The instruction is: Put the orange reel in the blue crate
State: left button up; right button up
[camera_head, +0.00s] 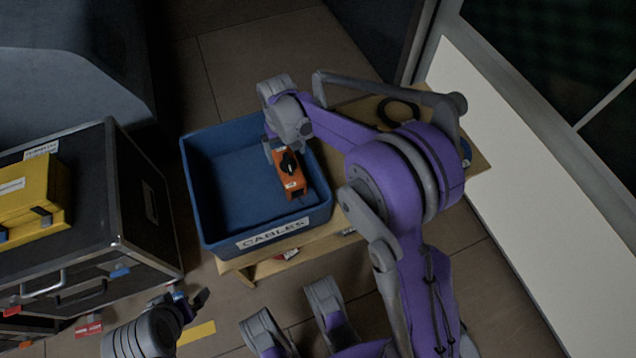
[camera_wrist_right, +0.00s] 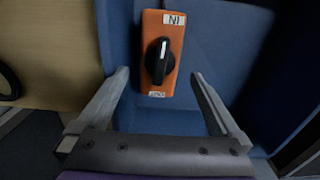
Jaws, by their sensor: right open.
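The blue crate (camera_head: 215,215), labelled CABLES, stands open on a wooden table. The orange reel (camera_head: 292,183), a flat orange block with a black knob, is inside the crate outline near its right wall. It also shows in the right wrist view (camera_wrist_right: 158,85), against the crate's blue inside (camera_wrist_right: 215,50); I cannot tell whether it lies flat on the crate floor. My right gripper (camera_head: 276,148) is over the crate at the reel's far end. Its fingers (camera_wrist_right: 160,76) are spread and clear of the reel. My left gripper (camera_head: 192,302) is low at the left, away from the crate; its jaws are unclear.
A coiled black cable (camera_head: 398,113) lies on the wooden table (camera_head: 455,140) right of the crate. A black case (camera_head: 150,235) with a yellow box (camera_head: 35,195) on top stands at the left. A pale wall panel (camera_head: 530,170) bounds the right side.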

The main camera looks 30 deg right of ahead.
jog(key=s+r+t, duration=0.1)
jog(key=s+r, duration=0.3)
jog(key=s, duration=0.3)
jog(key=s+r+t, duration=0.1)
jog(key=s+r, duration=0.4)
jog(key=s, duration=0.3)
jog(key=s+f+n+t, duration=0.1)
jog(key=s+f+t, duration=0.1)
jog(key=s, duration=1)
jog(key=shift+f, duration=0.15)
jog(key=shift+s, duration=0.1)
